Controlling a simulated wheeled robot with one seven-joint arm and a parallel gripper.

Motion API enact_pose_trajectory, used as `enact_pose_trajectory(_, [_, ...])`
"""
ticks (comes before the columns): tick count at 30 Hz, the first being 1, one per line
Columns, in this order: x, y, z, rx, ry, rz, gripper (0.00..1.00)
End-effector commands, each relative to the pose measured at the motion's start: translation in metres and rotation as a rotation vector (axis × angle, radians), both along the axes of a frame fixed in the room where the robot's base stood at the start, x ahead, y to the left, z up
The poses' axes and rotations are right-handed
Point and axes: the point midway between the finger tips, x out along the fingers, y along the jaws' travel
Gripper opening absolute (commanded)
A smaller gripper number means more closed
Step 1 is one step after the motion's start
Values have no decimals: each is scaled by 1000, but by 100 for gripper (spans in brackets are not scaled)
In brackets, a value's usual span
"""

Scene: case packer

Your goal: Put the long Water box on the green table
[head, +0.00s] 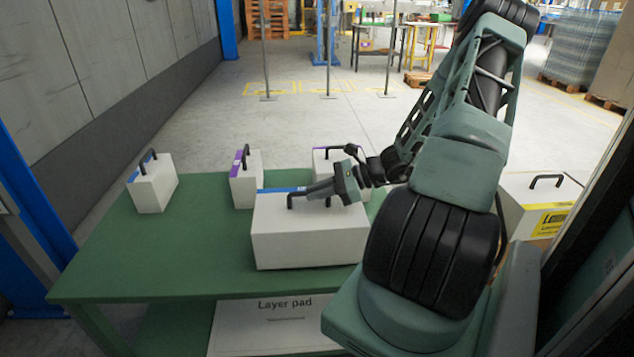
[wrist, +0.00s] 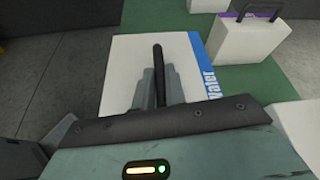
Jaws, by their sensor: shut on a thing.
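The long Water box (head: 308,238) is white with a blue strip and a black handle, over the front middle of the green table (head: 120,262). In the wrist view the Water box (wrist: 132,62) shows its blue strip with the word "Water". My gripper (head: 310,194) is shut on the handle from above; in the wrist view the gripper fingers (wrist: 157,90) stand on both sides of the handle. The box looks level. Its underside is hidden, so I cannot tell whether it touches the table or hangs just above.
A blue-marked small box (head: 153,186) stands at the table's left. A purple-marked box (head: 246,186) and another purple-marked box (head: 328,158) stand behind the Water box. A yellow-labelled box (head: 540,205) is at the right, beyond my arm. The table's front left is clear.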

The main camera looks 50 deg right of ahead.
Motion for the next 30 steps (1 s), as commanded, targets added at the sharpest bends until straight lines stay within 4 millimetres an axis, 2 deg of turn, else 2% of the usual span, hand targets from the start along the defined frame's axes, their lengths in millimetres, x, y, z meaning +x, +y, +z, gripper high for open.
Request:
enact_pose_trajectory(4, [1, 1, -10, 3, -5, 2, 0])
enact_pose_trajectory(14, [1, 1, -12, 2, -5, 2, 0])
enact_pose_trajectory(15, [0, 0, -14, -1, -1, 0, 21])
enact_pose_trajectory(17, [0, 0, -14, -1, -1, 0, 34])
enact_pose_trajectory(26, [0, 0, -12, -1, -1, 0, 34])
enact_pose_trajectory(30, [-9, -8, -8, -4, -1, -1, 34])
